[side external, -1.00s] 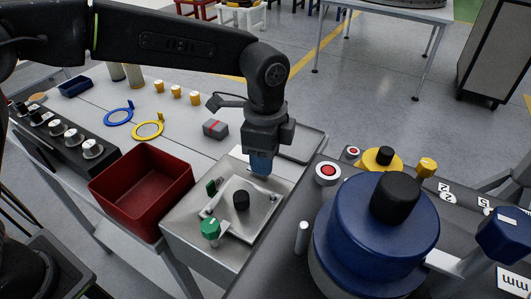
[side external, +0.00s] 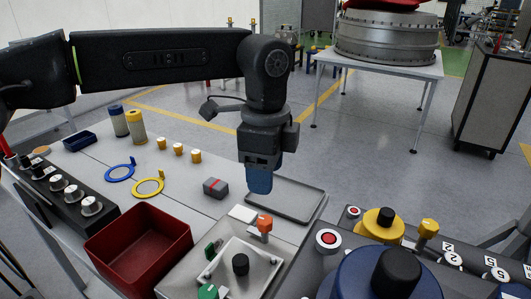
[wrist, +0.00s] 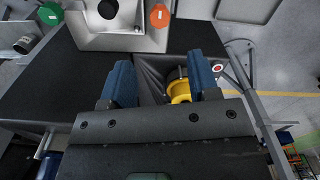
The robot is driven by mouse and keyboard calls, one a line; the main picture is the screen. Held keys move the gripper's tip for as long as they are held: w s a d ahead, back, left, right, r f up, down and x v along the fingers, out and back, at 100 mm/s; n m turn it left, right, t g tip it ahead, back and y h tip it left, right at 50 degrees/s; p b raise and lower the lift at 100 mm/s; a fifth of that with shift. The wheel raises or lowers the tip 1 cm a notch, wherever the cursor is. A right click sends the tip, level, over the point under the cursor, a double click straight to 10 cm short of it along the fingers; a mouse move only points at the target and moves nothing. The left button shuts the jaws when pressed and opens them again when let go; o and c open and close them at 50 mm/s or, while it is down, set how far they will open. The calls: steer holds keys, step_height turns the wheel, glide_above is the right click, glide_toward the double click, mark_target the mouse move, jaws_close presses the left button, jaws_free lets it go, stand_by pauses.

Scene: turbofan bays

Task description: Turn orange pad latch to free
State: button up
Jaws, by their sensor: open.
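The orange pad latch (side external: 264,223) stands at the far corner of the metal fixture plate (side external: 180,281). It also shows at the top of the wrist view (wrist: 160,15), ahead of my fingers. My gripper (side external: 258,185) hangs above the latch, apart from it. Its two blue fingers are spread with nothing between them, as the wrist view shows (wrist: 161,84). A green latch (side external: 208,291) is at the near side of the fixture, and a black knob (side external: 240,264) is in its middle.
A red bin (side external: 138,240) stands left of the fixture. A grey tray (side external: 285,200) and a grey block with a red stripe (side external: 215,188) lie behind it. On the right are a red button (side external: 328,239), a yellow part (side external: 384,225) and a large blue cylinder (side external: 375,280).

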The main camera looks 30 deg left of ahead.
steer(key=shift+r, duration=1.5)
steer(key=s+a+r+n+t, duration=0.15)
steer(key=s+a+n, duration=0.25)
steer(key=a, duration=0.4)
steer(key=s+a+r+n+t, duration=0.1)
steer(key=s+a+n+t, duration=0.1)
steer(key=s+a+n, duration=0.4)
steer(key=s+a+f+n+t, duration=0.2)
steer(key=s+a+f+n, duration=0.3)
steer(key=s+a+f, duration=0.3)
steer(key=shift+s+a+f, duration=0.35)
steer(key=shift+s+a, duration=0.3)
steer(key=shift+s, duration=0.3)
